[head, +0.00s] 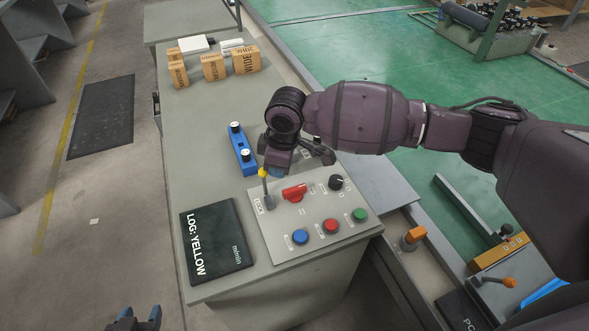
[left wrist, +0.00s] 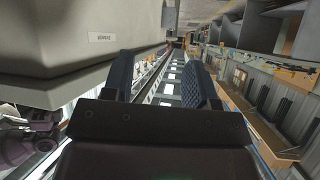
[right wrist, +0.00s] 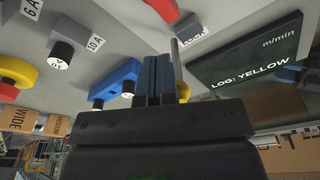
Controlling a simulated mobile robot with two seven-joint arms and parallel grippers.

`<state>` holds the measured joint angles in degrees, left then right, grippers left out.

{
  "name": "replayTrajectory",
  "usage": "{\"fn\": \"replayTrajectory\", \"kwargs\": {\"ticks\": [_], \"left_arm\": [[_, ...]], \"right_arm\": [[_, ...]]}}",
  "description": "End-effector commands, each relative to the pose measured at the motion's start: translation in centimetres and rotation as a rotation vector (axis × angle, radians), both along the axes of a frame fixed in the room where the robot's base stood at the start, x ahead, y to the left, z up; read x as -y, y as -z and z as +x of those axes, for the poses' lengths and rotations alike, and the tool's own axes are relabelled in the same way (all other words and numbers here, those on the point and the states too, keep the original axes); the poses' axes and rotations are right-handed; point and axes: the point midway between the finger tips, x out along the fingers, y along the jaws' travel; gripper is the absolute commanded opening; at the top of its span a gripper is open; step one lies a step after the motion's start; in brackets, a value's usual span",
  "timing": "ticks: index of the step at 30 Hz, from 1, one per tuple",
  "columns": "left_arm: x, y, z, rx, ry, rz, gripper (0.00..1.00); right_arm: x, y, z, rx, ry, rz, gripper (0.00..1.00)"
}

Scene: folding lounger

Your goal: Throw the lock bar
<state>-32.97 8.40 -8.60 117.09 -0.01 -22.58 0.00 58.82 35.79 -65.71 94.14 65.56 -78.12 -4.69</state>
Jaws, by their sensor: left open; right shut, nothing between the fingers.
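A grey control panel (head: 315,247) on the bench carries a red bar-shaped handle (head: 294,192) and a thin upright lever (head: 266,186) with a yellow knob (head: 263,172). My right gripper (head: 275,172) is shut and empty, over the panel beside the yellow knob. In the right wrist view, its fingers (right wrist: 160,62) are close together just left of the lever rod (right wrist: 175,60); whether they touch it I cannot tell. The red handle (right wrist: 162,9) is above them there. My left gripper (head: 133,319) is open and empty, low left of the bench.
The panel has a black knob (head: 336,183) and blue (head: 300,237), red (head: 331,226) and green (head: 359,215) buttons. A blue block (head: 242,152) and a dark log board (head: 217,242) lie alongside. Cardboard boxes (head: 214,68) stand farther back. Orange-topped levers (head: 413,235) are at right.

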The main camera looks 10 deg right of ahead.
Motion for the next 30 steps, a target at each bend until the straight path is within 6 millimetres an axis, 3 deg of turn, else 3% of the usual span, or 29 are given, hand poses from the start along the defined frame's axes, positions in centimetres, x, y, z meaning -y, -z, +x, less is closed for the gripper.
{"fn": "replayTrajectory", "kwargs": {"ticks": [19, 30], "left_arm": [[0.0, -0.3, 0.0, 0.003, -0.001, 0.000, 0.53], [-0.3, 2.0, -1.6, -0.041, -0.009, 0.001, 0.53]], "right_arm": [[-1.0, -0.1, -0.2, 0.000, 0.000, 0.000, 0.00], [-1.0, -0.2, -0.2, 0.000, 0.000, 0.000, 0.00]]}}
